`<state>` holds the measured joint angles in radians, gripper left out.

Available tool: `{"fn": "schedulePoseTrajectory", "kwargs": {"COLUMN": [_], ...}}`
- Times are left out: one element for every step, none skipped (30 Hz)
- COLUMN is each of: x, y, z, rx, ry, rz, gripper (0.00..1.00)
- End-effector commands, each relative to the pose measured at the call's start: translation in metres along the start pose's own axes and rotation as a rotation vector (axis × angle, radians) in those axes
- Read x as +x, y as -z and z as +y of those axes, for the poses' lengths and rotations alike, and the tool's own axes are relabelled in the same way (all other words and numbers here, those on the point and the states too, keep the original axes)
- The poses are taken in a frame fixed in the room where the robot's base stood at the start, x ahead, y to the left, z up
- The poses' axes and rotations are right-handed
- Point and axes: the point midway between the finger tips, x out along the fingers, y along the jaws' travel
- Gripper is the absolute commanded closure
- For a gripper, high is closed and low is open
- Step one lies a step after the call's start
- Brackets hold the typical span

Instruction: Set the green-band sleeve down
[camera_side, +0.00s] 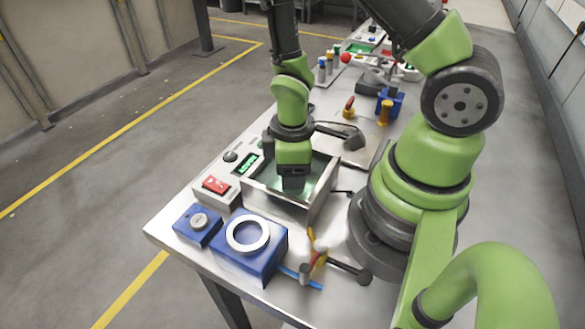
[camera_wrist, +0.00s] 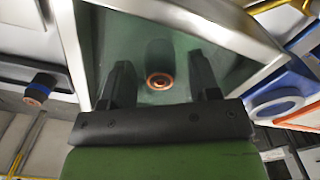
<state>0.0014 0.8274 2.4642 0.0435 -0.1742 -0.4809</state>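My gripper (camera_side: 292,183) points down into the open metal basin (camera_side: 318,206) in the side view. In the wrist view its two dark fingers (camera_wrist: 160,62) are apart, with nothing touching either one. A small round piece with a copper-coloured ring (camera_wrist: 159,81) shows between the fingers, apart from both, against the basin's greenish floor. A dark round shape, part or shadow, lies just beyond it. I cannot tell whether this is the sleeve; no green band shows on it. The side view hides the basin's inside behind the gripper and the wall.
A control panel with a red switch (camera_side: 215,184) adjoins the basin on the left. A blue block with a white ring (camera_side: 247,236) and a small blue box (camera_side: 198,224) stand in front. A multicoloured handled part (camera_side: 316,255) lies right of the block. The basin's walls surround my gripper closely.

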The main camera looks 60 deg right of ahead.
Motion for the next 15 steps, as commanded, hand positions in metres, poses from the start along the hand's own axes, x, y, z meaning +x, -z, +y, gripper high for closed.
{"fn": "schedulePoseTrajectory", "kwargs": {"x": [0.000,0.000,0.000,0.000,0.000,0.000,0.000,-0.001,-0.002,-0.003,-0.005,-0.009,-0.011,-0.015,-0.020], "y": [0.000,0.000,0.000,0.000,0.000,0.000,0.000,0.000,0.000,0.000,0.000,0.001,0.001,0.001,0.001], "z": [0.000,0.000,0.000,0.000,0.000,0.000,0.000,0.000,0.000,0.000,0.000,0.000,0.000,0.001,0.001], "rx": [0.000,0.000,0.000,0.000,0.000,0.000,0.000,-0.001,-0.001,-0.001,-0.001,-0.001,-0.001,0.000,0.000], "ry": [0.000,0.000,0.000,0.000,0.000,0.000,0.000,0.000,0.000,-0.001,-0.001,-0.001,-0.002,-0.002,-0.003], "rz": [0.000,0.000,0.000,0.000,0.000,0.000,0.000,0.000,0.001,0.001,0.002,0.003,0.004,0.005,0.006], "gripper": [0.44,0.44,0.44,0.44,0.44,0.44,0.44,0.44,0.44,0.44,0.44,0.44,0.44,0.44,0.44]}}
